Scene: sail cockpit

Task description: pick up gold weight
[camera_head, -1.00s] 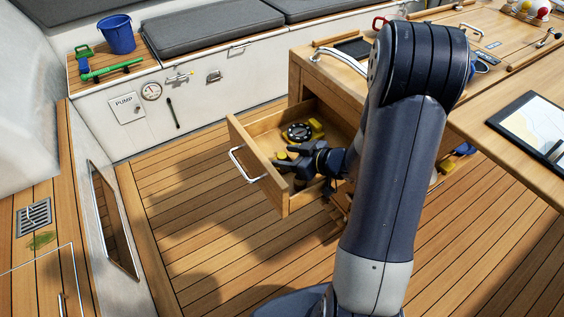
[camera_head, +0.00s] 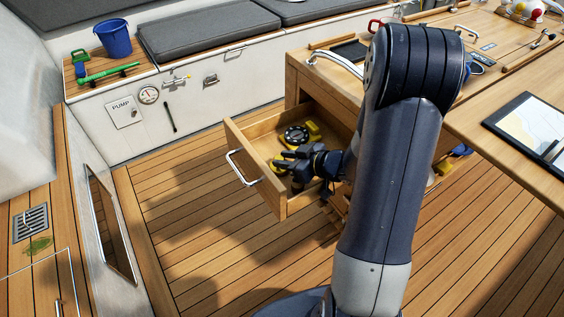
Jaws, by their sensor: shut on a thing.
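The gold weight (camera_head: 281,171) shows only as a small yellow patch at the fingertips, inside the open wooden drawer (camera_head: 254,170). My gripper (camera_head: 281,161) reaches into the drawer from the right, low over its front part. Its dark fingers are shut on the gold weight and hide most of it. I cannot tell whether the weight touches the drawer floor.
A black round object (camera_head: 296,135) and a yellow object (camera_head: 313,128) lie in the drawer just behind my gripper. The drawer's front panel with its metal handle (camera_head: 243,168) stands close on the left. The wooden deck (camera_head: 190,215) to the left is clear.

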